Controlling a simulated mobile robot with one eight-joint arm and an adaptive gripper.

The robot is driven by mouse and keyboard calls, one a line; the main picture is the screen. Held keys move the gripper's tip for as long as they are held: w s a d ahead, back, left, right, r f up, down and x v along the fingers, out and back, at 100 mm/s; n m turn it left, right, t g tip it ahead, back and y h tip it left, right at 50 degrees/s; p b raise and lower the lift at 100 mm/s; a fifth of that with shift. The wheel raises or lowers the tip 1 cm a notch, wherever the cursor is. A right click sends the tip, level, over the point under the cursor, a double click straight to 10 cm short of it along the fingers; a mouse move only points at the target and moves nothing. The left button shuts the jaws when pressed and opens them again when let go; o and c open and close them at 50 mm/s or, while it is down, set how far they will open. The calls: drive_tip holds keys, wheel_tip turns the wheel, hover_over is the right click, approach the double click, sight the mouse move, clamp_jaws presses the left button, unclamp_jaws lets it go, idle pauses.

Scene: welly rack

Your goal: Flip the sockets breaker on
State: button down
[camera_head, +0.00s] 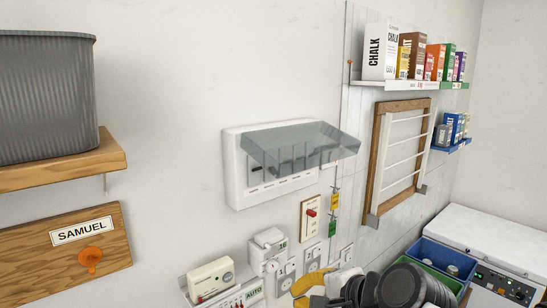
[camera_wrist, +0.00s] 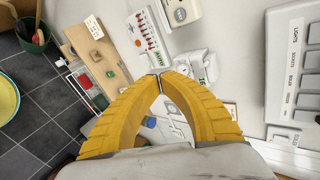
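The white breaker box (camera_head: 236,180) is on the wall, with its smoky see-through cover (camera_head: 305,143) tilted up and outward. Dark switches show dimly behind the cover; I cannot tell which is the sockets breaker or how it is set.
Below the box are a red-switch plate (camera_head: 311,213), several sockets and plugs, and a white strip marked AUTO (camera_head: 243,298). Coloured tags (camera_head: 334,200) hang right of it. A drying rack (camera_head: 377,160) and box shelf (camera_head: 398,84) are further right.

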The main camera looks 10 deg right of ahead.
drive_tip(key=w+r+m+t+y+p, duration=0.2)
drive_tip(key=w+r+m+p, duration=0.25)
drive_tip(key=r+m, duration=0.5)
drive_tip(key=m+t+p, duration=0.2)
drive_tip(key=m+p, duration=0.1)
drive_tip(key=m, duration=0.3)
approach(266, 181)
drive_tip(key=s+d, duration=0.2)
drive_tip(key=shift+s+f+y, duration=0.15)
drive_tip(key=shift+y, duration=0.15)
drive_tip(key=shift+a, duration=0.1)
drive_tip(key=x, duration=1)
drive_tip(key=shift+r+p, duration=0.2)
drive_tip(key=shift+p, duration=0.2)
